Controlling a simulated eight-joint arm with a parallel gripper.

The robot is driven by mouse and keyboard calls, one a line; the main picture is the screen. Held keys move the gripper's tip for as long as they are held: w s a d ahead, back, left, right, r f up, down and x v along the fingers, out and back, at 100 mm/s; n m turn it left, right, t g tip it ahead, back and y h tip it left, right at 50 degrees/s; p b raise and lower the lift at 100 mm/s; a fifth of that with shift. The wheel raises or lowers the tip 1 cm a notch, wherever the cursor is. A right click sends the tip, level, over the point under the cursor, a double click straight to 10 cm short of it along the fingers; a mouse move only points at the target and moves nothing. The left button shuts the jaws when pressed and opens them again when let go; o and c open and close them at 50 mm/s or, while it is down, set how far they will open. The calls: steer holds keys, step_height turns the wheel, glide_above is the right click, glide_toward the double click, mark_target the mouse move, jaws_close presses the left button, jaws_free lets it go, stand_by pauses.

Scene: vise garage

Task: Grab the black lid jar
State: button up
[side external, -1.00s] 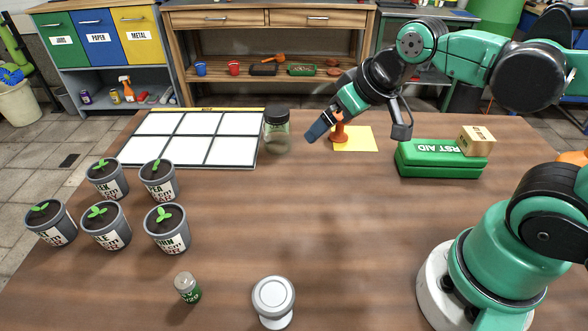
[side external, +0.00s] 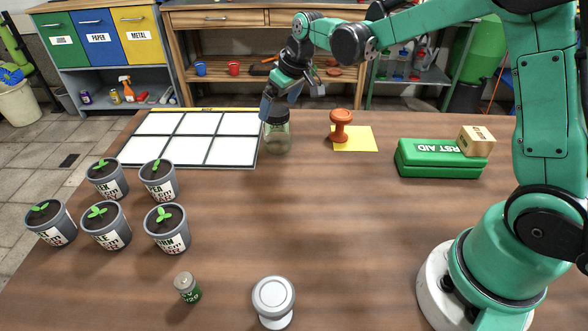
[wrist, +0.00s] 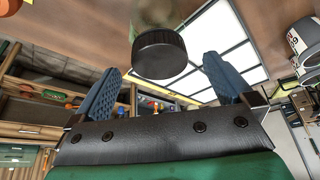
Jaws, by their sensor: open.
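The black lid jar (side external: 277,135) is a clear glass jar with a black lid. It stands upright at the right edge of the white grid board. In the wrist view its black lid (wrist: 160,54) shows just beyond and between the two blue fingers. My gripper (side external: 280,103) is above the jar, its fingers pointing down at the lid. In the wrist view my gripper (wrist: 163,85) is open with nothing between its fingers. In the side view the fingers partly cover the lid, and I cannot tell whether they touch it.
The white grid board (side external: 190,165) lies left of the jar. An orange stamp (side external: 340,126) stands by a yellow sheet (side external: 358,140) to the right. Several potted seedlings (side external: 166,229) stand front left. The table middle is clear.

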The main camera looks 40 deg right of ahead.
steer(key=shift+x, duration=1.45)
jaws_close()
